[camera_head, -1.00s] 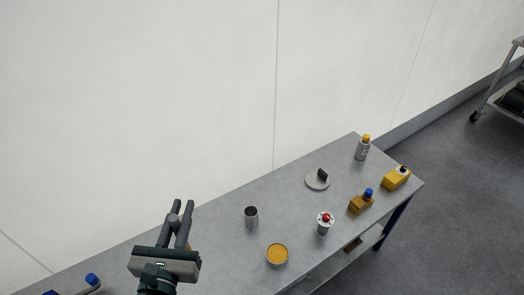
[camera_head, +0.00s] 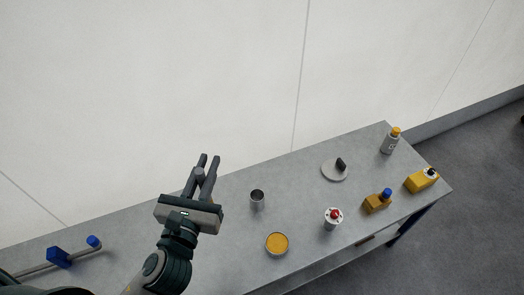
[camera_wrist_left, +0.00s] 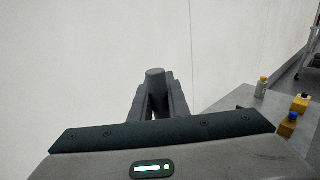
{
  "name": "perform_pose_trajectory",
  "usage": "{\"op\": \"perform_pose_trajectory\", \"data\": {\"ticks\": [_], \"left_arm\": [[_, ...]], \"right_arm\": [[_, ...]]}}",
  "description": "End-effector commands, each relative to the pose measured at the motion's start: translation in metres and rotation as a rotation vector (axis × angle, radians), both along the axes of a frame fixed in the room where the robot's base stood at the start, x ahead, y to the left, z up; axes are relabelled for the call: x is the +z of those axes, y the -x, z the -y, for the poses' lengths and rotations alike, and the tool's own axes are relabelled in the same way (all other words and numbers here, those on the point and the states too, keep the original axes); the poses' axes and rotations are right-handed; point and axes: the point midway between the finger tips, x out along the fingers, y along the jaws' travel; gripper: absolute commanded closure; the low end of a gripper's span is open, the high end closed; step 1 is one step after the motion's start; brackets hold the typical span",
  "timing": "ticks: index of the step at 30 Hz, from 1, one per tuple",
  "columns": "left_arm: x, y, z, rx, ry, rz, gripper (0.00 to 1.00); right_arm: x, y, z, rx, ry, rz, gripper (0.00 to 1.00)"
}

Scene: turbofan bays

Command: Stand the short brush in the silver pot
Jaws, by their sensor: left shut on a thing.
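The silver pot (camera_head: 257,200) is a small open metal cup standing upright on the grey bench. My left gripper (camera_head: 208,163) is raised to the left of the pot, apart from it, with its fingers pointing towards the wall. It is shut on a dark grey, round-ended piece (camera_wrist_left: 155,76), seen between the fingers in the left wrist view, which looks like the handle of the short brush. The brush's bristles are hidden, and so is most of its length. My right gripper is not in view.
The bench (camera_head: 225,262) runs along a pale wall. A round tin with yellow contents (camera_head: 277,243) and a red-topped white can (camera_head: 332,218) stand near the pot. Yellow and brown bottles stand farther right. A blue-ended tool (camera_head: 60,257) lies at the left.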

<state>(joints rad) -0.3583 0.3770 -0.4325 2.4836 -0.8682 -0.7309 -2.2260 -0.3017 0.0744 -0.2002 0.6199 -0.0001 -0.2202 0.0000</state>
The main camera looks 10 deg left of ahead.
Motion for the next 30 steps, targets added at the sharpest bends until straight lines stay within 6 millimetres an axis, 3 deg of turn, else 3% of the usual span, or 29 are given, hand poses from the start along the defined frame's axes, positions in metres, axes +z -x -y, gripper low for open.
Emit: {"op": "perform_pose_trajectory", "data": {"ticks": [2,5,14,30], "left_arm": [[0.0,0.0,0.0,0.0,0.0,0.0,1.0],[0.0,0.0,0.0,0.0,0.0,0.0,1.0],[-0.018,-0.022,0.009,-0.013,-0.006,0.008,1.0],[-0.112,-0.145,0.069,-0.14,-0.008,0.013,1.0]], "right_arm": [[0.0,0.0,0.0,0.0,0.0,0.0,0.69],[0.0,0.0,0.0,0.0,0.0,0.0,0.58],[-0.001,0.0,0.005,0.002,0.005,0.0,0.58],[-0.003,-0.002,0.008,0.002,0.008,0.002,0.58]]}}
